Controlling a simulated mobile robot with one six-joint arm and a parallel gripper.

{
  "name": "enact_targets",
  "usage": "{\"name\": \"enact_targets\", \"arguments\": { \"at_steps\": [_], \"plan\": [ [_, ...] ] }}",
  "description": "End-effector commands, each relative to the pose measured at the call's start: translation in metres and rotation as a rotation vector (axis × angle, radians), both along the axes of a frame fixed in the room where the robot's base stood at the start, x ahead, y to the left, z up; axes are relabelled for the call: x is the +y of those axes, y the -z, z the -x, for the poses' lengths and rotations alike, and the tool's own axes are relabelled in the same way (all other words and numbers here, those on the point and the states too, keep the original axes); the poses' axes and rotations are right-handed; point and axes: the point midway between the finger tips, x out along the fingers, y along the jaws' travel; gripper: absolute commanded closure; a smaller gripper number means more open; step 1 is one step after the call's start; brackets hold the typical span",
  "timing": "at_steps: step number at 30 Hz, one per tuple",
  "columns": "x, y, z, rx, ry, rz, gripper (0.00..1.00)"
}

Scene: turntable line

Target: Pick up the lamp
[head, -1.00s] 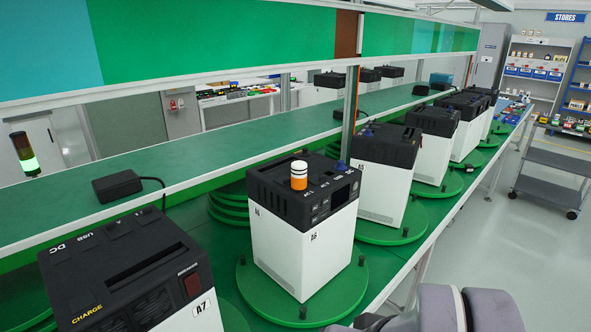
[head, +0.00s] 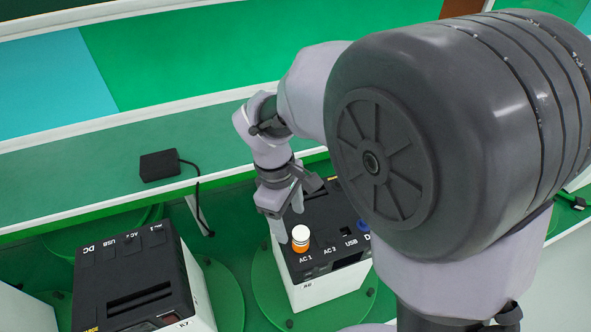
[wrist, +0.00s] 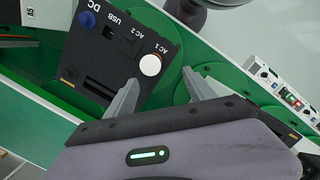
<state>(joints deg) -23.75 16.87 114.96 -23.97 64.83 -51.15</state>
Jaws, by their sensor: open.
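The lamp (head: 300,240) is a small orange cylinder with white bands and a white top. It stands upright on the black top of the power unit, beside the label AC 1. In the wrist view the lamp (wrist: 150,65) shows from above as a white disc. My gripper (head: 290,225) is open, with its fingers pointing down at the lamp's edge of the unit. In the wrist view the two fingers of my gripper (wrist: 160,80) are spread, with the lamp seen between and slightly beyond them. I cannot tell whether a finger touches it.
The power unit (head: 328,282) sits on a green turntable (head: 268,290). A second unit (head: 130,275) stands at left. A black adapter (head: 159,165) with a cable lies on the green shelf (head: 90,190) behind. A blue knob (wrist: 87,19) is on the unit's far corner.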

Motion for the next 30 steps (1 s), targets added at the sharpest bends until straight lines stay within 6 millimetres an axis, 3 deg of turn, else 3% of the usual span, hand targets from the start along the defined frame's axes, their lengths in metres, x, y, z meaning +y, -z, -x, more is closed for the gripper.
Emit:
{"name": "enact_targets", "arguments": {
  "at_steps": [3,10,15,23,25,30],
  "plan": [
    [-0.005,0.032,0.003,0.002,0.002,0.001,0.37],
    [-0.013,0.062,0.004,0.002,0.004,0.001,0.37],
    [-0.024,0.094,0.005,0.002,0.004,0.0,0.37],
    [-0.024,0.103,0.005,-0.002,0.004,-0.001,0.37],
    [-0.024,0.103,0.005,-0.002,0.004,-0.001,0.45],
    [-0.024,0.103,0.005,-0.002,0.004,-0.001,0.78]
  ]
}}
